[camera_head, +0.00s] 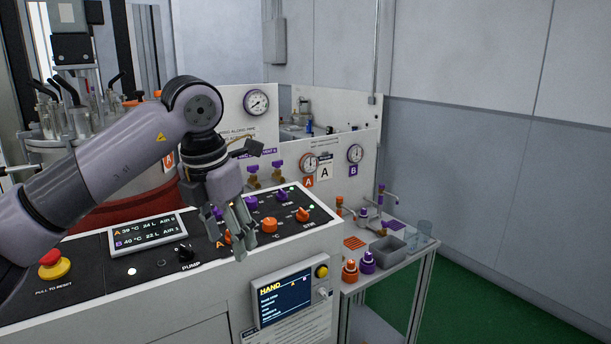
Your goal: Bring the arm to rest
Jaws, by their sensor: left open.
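My left arm (100,170) comes in from the left, bends at an elbow joint near the middle and hangs its gripper downward. My left gripper (240,245) is open and empty over the front right part of the sloped control panel (150,265). Its fingers point down and cover part of the knobs behind them. An orange knob (270,225) shows just right of the fingers. I cannot tell whether the fingertips touch the panel. My right gripper is not in view.
A red and yellow stop button (53,264) and a black pump knob (186,253) sit on the panel. A screen (285,299) is on the front face. A side table (405,262) with orange and purple bottles stands right. Green floor (480,305) is clear beyond.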

